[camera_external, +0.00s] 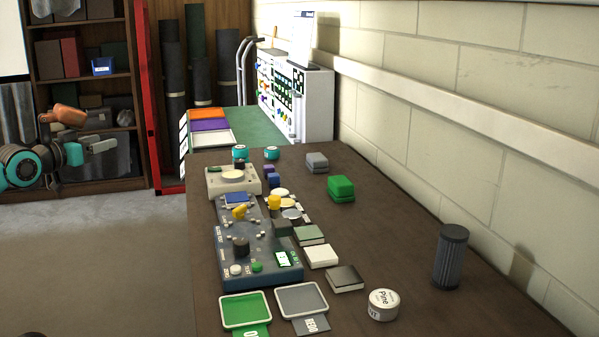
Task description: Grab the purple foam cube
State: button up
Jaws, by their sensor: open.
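A small purple cube (268,170) is on the brown table, behind a blue cube (274,181) and to the right of a beige device. I take it for the purple foam cube. It is small in the view, and I cannot tell whether it touches the blue cube. My gripper (112,144) is at the far left, in the air off the table's left side and well away from the cube. It is open, and I see nothing in it.
A beige device (221,183) and a blue control panel (262,267) stand left of the cubes. Teal-lidded jars (272,153) stand behind. A green block (341,188) and a grey block (317,161) lie to the right. A dark cylinder (451,256) stands near the wall.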

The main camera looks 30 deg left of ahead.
jog(key=w+d+r+m+g, duration=0.2)
jog(key=w+r+g, duration=0.25)
jog(key=w, duration=0.65)
jog(key=m+g, duration=0.7)
jog(key=g, duration=0.6)
send_over(269, 166)
notch_tip(269, 166, down, 6)
jog(key=f, duration=1.1)
jog(key=shift+a+f, duration=0.2)
jog(key=shift+f, duration=0.15)
jog(key=shift+d+f, duration=0.2)
jog(key=shift+f, duration=2.45)
jog(key=c, duration=1)
